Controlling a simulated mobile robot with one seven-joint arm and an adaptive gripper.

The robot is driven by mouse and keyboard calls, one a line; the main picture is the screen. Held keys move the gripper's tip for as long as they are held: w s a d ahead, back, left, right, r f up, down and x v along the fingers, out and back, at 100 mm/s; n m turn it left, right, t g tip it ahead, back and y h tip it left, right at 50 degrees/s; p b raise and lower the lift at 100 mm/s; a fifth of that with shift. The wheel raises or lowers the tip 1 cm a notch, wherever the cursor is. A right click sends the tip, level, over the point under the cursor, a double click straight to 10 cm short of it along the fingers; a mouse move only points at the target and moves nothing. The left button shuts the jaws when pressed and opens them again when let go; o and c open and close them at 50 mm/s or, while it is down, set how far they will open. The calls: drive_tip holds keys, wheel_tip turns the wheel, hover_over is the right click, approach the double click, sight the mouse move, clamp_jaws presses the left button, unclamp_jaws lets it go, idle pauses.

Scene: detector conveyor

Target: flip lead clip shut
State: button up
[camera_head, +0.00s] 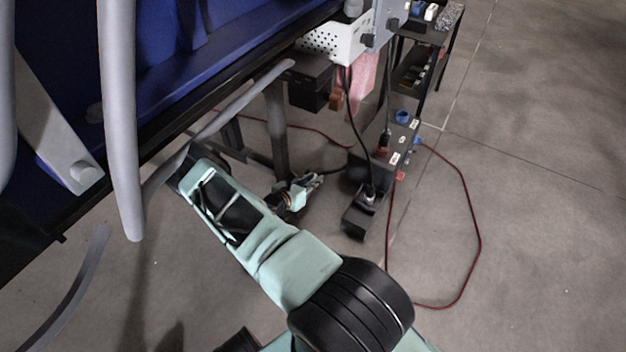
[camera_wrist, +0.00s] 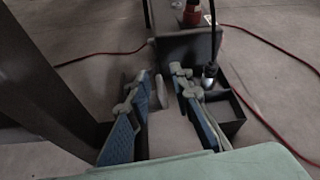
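My gripper (camera_wrist: 160,108) is open in the wrist view, its two blue-padded fingers spread apart with nothing clearly held between them. In the head view my gripper (camera_head: 312,183) is low, left of a dark open-topped box (camera_head: 352,222) on the floor. A black plug (camera_head: 368,197) on a black cable sits at that box; the plug also shows in the wrist view (camera_wrist: 210,72), just beyond the right finger. A small pale upright piece (camera_wrist: 160,88) shows between the fingertips; I cannot tell whether it is the lead clip. The clip's state cannot be made out.
A dark labelled strip (camera_head: 398,150) with red and blue sockets runs back from the box. A red cable (camera_head: 478,225) loops over the floor at right. A grey table leg (camera_head: 277,130) stands close behind my gripper. The conveyor frame (camera_head: 150,130) overhangs at left.

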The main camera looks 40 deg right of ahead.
clamp_jaws()
